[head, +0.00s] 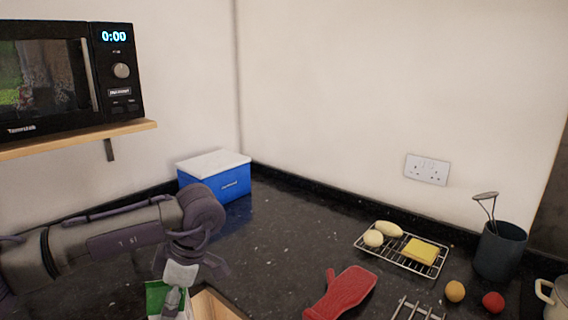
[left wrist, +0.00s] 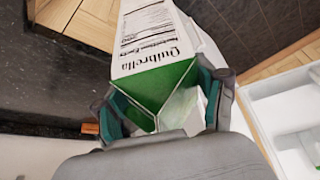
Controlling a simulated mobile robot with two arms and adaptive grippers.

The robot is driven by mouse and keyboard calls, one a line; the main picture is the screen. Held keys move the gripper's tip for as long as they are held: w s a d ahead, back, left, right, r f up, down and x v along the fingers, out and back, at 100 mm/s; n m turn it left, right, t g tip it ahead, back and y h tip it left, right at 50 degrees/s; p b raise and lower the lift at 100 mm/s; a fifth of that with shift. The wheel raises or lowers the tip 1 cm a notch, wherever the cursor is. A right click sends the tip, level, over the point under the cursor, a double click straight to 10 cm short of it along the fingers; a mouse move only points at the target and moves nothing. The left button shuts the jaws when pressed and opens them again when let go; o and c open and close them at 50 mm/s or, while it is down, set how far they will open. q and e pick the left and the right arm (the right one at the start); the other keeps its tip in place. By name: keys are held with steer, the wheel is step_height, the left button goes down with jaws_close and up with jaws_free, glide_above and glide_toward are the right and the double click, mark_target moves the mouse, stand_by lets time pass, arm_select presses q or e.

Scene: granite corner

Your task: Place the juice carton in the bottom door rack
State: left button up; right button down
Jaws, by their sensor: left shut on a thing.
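The juice carton (left wrist: 155,40) is white with black print and a green folded top. My left gripper (left wrist: 165,110) is shut on its green top in the left wrist view, one finger on each side. In the head view, my left gripper (head: 178,288) points down beside the counter edge, and part of the green carton top (head: 154,296) shows. The carton's lower part is out of the head view. A white panel with raised edges (left wrist: 285,115) stands right of the carton in the left wrist view. I cannot tell whether it is the door rack. My right gripper is not in view.
The dark granite counter (head: 290,235) holds a blue box with white lid (head: 228,182), a red oven mitt (head: 342,293) and a wire rack with food (head: 386,261). A wooden edge (head: 212,303) shows right of the gripper. A microwave (head: 70,75) sits on a shelf.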

arm_select(q)
steer(key=s+d+f+m+t+h, duration=0.1)
steer(key=s+f+m+t+h, duration=0.1)
steer(key=m, duration=0.8)
steer(key=s+d+f+m+t+h, duration=0.1)
steer(key=s+f+m+t+h, duration=0.1)
steer(key=m, duration=0.8)
steer(key=shift+s+d+f+m+t, duration=0.3)
steer(key=shift+s+t, duration=0.5)
steer(key=shift+s, duration=0.2)
steer(key=shift+s+f, duration=0.15)
